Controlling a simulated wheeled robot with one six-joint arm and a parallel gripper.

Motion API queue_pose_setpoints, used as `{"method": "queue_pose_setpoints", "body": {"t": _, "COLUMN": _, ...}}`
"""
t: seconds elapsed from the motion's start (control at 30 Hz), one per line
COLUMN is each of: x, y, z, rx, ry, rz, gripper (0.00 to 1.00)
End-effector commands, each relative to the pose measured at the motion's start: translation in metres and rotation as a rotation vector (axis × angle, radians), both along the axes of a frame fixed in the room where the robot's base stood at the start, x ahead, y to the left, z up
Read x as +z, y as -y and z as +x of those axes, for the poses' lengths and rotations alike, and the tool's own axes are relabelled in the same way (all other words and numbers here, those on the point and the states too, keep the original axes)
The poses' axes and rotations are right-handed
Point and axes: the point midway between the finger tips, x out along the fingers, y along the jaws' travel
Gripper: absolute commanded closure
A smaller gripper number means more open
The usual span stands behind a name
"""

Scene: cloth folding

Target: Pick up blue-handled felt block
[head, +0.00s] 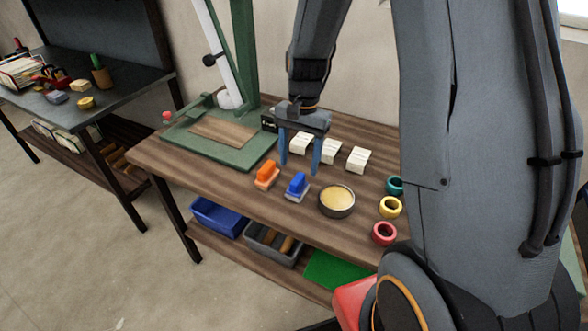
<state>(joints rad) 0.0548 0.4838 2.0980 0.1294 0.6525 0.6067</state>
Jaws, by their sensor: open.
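The blue-handled felt block (297,186) sits on the wooden table near its front edge, its blue handle upward and its pale base beneath. My gripper (300,168) has two blue fingers pointing down, spread apart and empty. In the head view the fingertips appear just above and behind the blue-handled block in the picture. I cannot tell the exact height of the fingertips over the table. A similar orange-handled block (266,174) stands to the left of the blue one.
A round tin with yellowish content (337,200) stands right of the blue-handled block. Several white blocks (331,152) lie behind. Teal, yellow (390,207) and red rings lie at the right. A green press (240,152) stands at the back left. Bins (217,216) sit on the lower shelf.

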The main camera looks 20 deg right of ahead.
Motion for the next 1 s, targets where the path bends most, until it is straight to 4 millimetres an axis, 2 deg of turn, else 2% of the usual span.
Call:
{"method": "queue_pose_setpoints", "body": {"t": 0.43, "x": -0.037, "y": 0.001, "z": -0.005, "rx": -0.023, "ry": -0.006, "rz": 0.001, "gripper": 0.39}}
{"method": "queue_pose_setpoints", "body": {"t": 0.7, "x": -0.069, "y": -0.004, "z": -0.010, "rx": -0.020, "ry": -0.005, "rz": 0.000, "gripper": 0.39}}
{"method": "queue_pose_setpoints", "body": {"t": 1.0, "x": -0.077, "y": -0.005, "z": -0.010, "rx": -0.018, "ry": -0.002, "rz": 0.001, "gripper": 0.39}}
